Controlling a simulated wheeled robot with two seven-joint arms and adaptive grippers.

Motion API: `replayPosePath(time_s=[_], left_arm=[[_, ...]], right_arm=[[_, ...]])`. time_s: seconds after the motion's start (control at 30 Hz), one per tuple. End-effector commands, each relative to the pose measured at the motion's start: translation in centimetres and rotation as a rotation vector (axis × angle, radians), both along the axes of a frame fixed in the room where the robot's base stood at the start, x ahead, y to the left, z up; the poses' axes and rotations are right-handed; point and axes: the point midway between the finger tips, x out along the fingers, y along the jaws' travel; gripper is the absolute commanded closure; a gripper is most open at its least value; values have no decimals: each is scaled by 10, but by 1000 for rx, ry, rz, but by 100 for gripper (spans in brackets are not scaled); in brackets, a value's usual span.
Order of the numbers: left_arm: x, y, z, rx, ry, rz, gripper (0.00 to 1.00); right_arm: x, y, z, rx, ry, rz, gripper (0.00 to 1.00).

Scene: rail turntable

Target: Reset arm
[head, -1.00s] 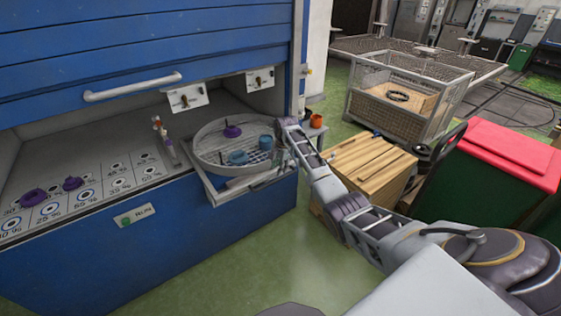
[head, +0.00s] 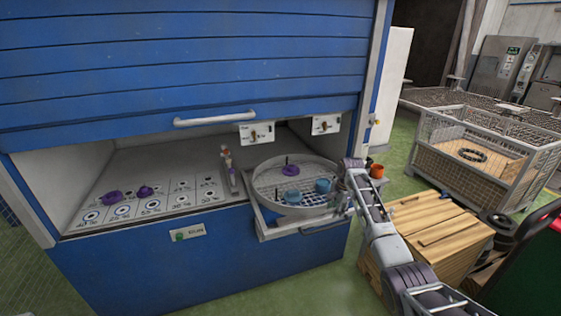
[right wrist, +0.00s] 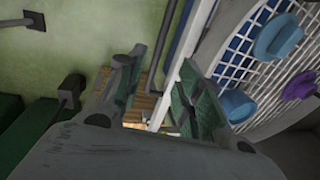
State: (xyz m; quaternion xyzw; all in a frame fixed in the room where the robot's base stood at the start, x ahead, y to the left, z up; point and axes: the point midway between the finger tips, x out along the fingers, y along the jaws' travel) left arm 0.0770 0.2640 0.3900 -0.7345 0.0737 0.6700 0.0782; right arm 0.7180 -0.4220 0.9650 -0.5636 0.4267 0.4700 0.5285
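My right arm reaches in from the lower right in the head view. Its gripper (head: 343,194) is at the right rim of the round turntable basket (head: 256,187), partly hidden against it. In the right wrist view the gripper (right wrist: 158,92) has its fingers apart, with a pale rail edge (right wrist: 188,68) passing by them; I cannot tell whether they touch it. Nothing is seen held. The basket carries two blue pieces (head: 291,196) and (head: 322,185) and a purple piece (head: 290,170). My left gripper is not in view.
Two purple pieces (head: 113,197) and (head: 145,190) sit on the marked panel (head: 185,190) inside the blue cabinet (head: 200,275). A wooden crate (head: 435,232) stands right of the arm. A wire cage (head: 480,150) is behind it. Green floor is clear before the cabinet.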

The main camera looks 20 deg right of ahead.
Motion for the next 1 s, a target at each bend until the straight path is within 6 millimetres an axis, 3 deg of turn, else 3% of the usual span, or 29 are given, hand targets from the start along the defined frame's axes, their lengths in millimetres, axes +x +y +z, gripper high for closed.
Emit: replayPosePath(time_s=[0.17,0.37,0.67,1.0], left_arm=[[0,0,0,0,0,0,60],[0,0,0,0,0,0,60],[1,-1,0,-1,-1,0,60],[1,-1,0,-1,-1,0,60]], right_arm=[[-2,1,-12,-6,5,16,65],[-15,6,-63,-38,18,95,65],[-60,20,-186,-114,44,313,65],[-144,40,-318,-187,77,589,65]])
